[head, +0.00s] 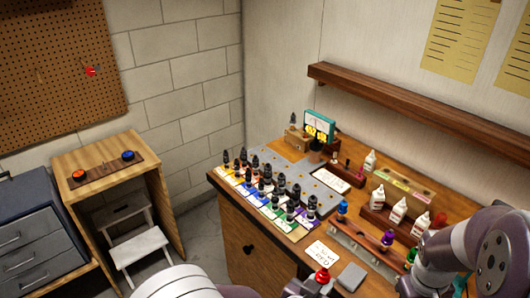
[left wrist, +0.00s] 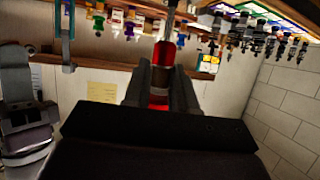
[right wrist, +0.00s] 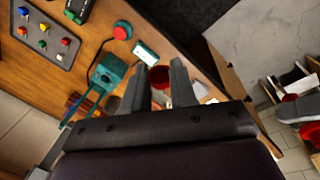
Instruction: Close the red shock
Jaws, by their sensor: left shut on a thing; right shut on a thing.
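The red shock (left wrist: 165,56) stands between the fingers of my left gripper (left wrist: 164,84) in the left wrist view, with a grey shaft above it. The fingers are closed on its red body. In the head view a red part (head: 322,275) shows at the bottom edge beside my left gripper, which is mostly cut off. In the right wrist view my right gripper (right wrist: 164,68) is closed on a dark red piece (right wrist: 159,77). Most of that piece is hidden between the fingers, so I cannot tell its shape.
The wooden workbench (head: 250,268) holds rows of small dark bottles on coloured cards and several white bottles (head: 397,211). A grey block (head: 351,276) and a white card (head: 322,254) lie near its front. A teal device (right wrist: 108,72) and a red button (right wrist: 122,30) sit near my right gripper.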

